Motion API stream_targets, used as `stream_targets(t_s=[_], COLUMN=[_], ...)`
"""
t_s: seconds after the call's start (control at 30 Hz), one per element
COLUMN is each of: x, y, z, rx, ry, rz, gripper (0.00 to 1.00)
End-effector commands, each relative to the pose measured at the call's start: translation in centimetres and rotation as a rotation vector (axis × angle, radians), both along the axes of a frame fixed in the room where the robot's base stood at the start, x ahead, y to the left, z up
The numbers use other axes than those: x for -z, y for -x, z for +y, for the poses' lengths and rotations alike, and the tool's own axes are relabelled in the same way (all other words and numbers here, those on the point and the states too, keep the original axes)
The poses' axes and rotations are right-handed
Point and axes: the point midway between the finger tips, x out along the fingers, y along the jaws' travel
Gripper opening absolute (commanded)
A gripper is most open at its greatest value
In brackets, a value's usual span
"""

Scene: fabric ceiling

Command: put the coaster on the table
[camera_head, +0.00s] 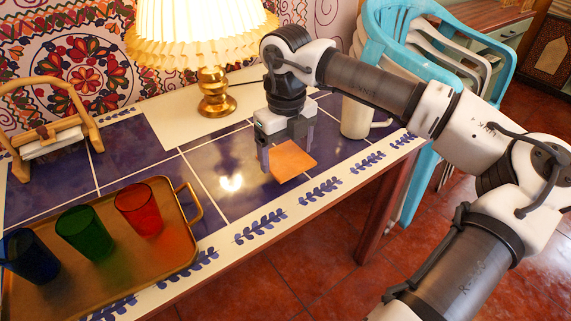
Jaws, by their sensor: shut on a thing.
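The coaster (293,162) is a flat, square, orange-brown piece. It is at the right part of the blue-tiled table (212,157), near the front edge. My gripper (284,155) points down and is shut on the coaster, with one finger at its left side and the other at its far side. The coaster looks slightly tilted and is at or just above the table top; I cannot tell whether it touches. The far edge of the coaster is partly hidden by my gripper.
A brass tray (172,258) with blue, green and red glasses stands at the front left. A lit lamp (213,95) stands behind, and a white mug (356,117) is close to the right of my gripper. A wooden holder (50,140) is far left. Bare tiles lie left of the coaster.

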Motion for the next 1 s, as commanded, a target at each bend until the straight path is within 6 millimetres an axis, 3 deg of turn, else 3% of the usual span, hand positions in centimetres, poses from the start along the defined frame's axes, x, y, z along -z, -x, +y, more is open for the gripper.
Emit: stream_targets(t_s=[0.3, 0.7, 0.73, 0.83, 1.0], x=[4.0, 4.7, 4.6, 4.5, 4.5], y=[0.1, 0.0, 0.0, 0.0, 0.0], z=[0.0, 0.0, 0.0, 0.0, 0.0], rx=[-0.001, -0.001, -0.001, -0.001, -0.001], ry=[-0.001, 0.0, 0.0, 0.0, 0.0], rz=[0.002, 0.0, 0.0, 0.0, 0.0], gripper=[0.57, 0.57, 0.86, 0.99, 1.0])
